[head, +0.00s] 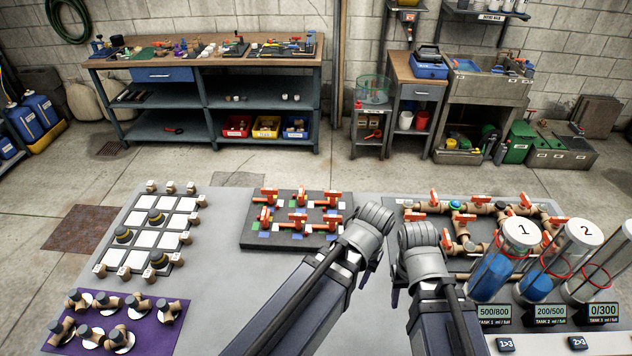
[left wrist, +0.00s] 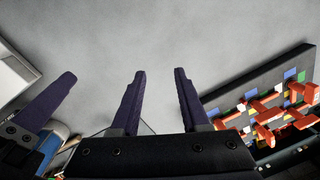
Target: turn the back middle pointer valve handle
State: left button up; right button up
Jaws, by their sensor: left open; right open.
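The dark valve board (head: 250,238) lies on the light grey table, left of my arms in the head view. It carries two rows of valves with orange-red handles and small coloured tags. The back middle pointer valve handle (head: 301,194) is in clear view. In the left wrist view the board (left wrist: 250,92) is at the right, but I cannot tell which handle is the back middle one. My left gripper (left wrist: 159,74) is open and empty over bare grey table, beside the board. My right gripper (head: 418,248) is open, right of the board; its fingertips are mostly hidden.
A pipe board (head: 396,222) with orange valve handles and clear numbered tanks (head: 497,262) stands at the right. A pad with white squares (head: 148,238) and a purple mat (head: 72,340) lie at the left. Bare table (head: 215,262) lies between them and the valve board.

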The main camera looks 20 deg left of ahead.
pick_arm(q)
jog(key=w+a+r+n+p, duration=0.1)
jog(key=w+a+n, duration=0.45)
jog(key=w, duration=0.25)
notch_tip(320, 180, up, 2)
jog(key=n+h+p, duration=0.1)
jog(key=n+p, duration=0.1)
jog(key=n, duration=1.6)
send_over(298, 214)
jog(key=shift+r+m, duration=0.1)
jog(key=shift+m, duration=0.15)
notch_tip(298, 214, down, 8)
jog(key=b, duration=0.8)
jog(key=shift+r, duration=0.1)
jog(key=shift+c, duration=0.2)
grip_shut()
